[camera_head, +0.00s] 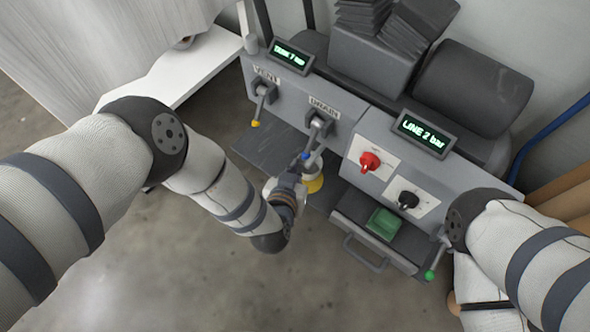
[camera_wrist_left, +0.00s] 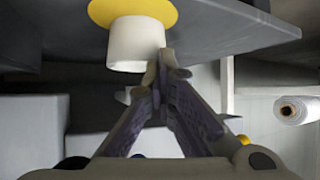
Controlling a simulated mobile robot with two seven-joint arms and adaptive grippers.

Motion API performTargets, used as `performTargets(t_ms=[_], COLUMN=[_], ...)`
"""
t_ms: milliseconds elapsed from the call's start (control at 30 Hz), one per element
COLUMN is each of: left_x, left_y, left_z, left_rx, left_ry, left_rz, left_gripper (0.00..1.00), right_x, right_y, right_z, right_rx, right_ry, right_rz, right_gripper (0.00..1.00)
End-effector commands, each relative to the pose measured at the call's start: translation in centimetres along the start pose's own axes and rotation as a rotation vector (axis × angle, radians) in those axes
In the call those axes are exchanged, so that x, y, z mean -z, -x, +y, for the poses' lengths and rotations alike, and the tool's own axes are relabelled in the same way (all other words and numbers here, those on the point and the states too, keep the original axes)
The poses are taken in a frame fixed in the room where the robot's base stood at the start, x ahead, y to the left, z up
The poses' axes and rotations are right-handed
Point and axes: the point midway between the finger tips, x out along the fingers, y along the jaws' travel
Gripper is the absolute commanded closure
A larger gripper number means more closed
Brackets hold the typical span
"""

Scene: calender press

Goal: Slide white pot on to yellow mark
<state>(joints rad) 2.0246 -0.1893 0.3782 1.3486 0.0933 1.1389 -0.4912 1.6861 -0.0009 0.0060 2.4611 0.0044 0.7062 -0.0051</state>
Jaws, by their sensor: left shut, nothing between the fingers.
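The white pot (camera_head: 312,166) shows small and partly hidden behind my left gripper and a blue-ended lever in the head view. In the left wrist view the pot (camera_wrist_left: 136,44) is a short white cylinder with its foot against the round yellow mark (camera_wrist_left: 132,12). Yellow shows on both sides of the foot and beyond it. The mark (camera_head: 314,185) also shows in the head view. I cannot tell whether the whole foot lies inside it. My left gripper (camera_wrist_left: 166,62) is shut and empty, its tips close beside the pot; contact is unclear. My right gripper is not in view.
The dark shelf (camera_head: 268,150) carries the mark under the grey press front. The drain lever (camera_head: 316,135) hangs just above the pot. A yellow-tipped vent lever (camera_head: 261,98) is to its left. An open drawer with a green block (camera_head: 383,223) stands to the right.

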Motion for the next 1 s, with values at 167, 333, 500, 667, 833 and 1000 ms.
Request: performTargets(t_ms=[167, 333, 500, 667, 833, 1000], left_x=[-0.6, -1.6, -1.7, -1.3, -0.2, -1.8], left_y=[0.6, 2.3, 2.2, 2.4, 3.1, 5.2], left_z=[0.0, 0.1, 0.0, 0.0, -0.1, -0.6], left_rx=[-0.001, -0.001, -0.001, -0.001, 0.000, -0.001], left_ry=[-0.001, 0.000, 0.000, 0.000, -0.001, -0.001], left_rz=[-0.010, -0.008, -0.006, -0.004, -0.003, -0.011], left_gripper=[1.00, 1.00, 1.00, 1.00, 1.00, 1.00], right_x=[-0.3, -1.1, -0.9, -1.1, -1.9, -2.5], right_y=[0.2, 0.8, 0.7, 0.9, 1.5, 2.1], right_z=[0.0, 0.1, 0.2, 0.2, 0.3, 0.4], right_rx=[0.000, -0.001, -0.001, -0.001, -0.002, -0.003], right_ry=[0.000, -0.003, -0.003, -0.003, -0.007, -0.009], right_rz=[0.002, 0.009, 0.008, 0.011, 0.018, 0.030], right_gripper=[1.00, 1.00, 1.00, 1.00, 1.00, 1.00])
